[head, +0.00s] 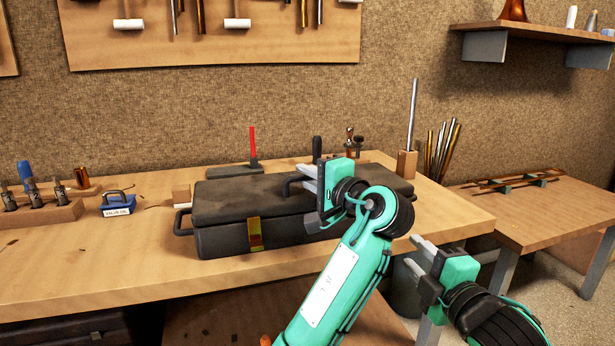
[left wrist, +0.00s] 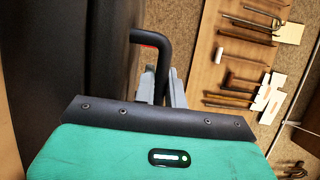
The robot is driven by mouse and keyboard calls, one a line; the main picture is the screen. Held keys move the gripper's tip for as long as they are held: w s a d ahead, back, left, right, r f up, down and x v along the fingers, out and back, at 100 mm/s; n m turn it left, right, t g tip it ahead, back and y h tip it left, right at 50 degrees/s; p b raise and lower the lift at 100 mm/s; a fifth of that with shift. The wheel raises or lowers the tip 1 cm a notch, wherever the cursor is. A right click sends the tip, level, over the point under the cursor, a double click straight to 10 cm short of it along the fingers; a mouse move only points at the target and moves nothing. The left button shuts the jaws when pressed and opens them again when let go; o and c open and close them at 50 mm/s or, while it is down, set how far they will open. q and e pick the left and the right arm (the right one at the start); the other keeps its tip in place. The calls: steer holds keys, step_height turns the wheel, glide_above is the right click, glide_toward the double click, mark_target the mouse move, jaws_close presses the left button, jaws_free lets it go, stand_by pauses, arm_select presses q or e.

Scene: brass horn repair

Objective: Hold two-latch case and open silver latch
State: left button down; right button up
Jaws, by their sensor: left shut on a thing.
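The dark two-latch case (head: 225,205) lies closed on the bench, with a brass-coloured latch (head: 256,234) on its front. The silver latch cannot be made out; my left arm covers the right part of the case front. My left gripper (head: 308,178) is at the case's top, shut on the black handle (head: 288,187). In the left wrist view the bent handle (left wrist: 151,38) runs down between the fingers (left wrist: 163,85), beside the dark case (left wrist: 60,55). My right gripper (head: 418,256) is open and empty, right of the case and in front of the bench edge.
The bench (head: 110,255) is clear at the front left.

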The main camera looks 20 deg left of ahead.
stand_by(0.9)
jaws_close()
steer(key=w+d+m+g+y, duration=0.1)
steer(key=d+m, duration=0.3)
steer(key=m, duration=1.2)
steer(key=w+d+m+g+y, duration=0.2)
steer(key=w+d+m, duration=0.2)
steer(key=m, duration=1.1)
steer(key=shift+w+f+m, duration=0.15)
steer(key=shift+w+m, duration=0.15)
steer(key=shift+m, duration=0.1)
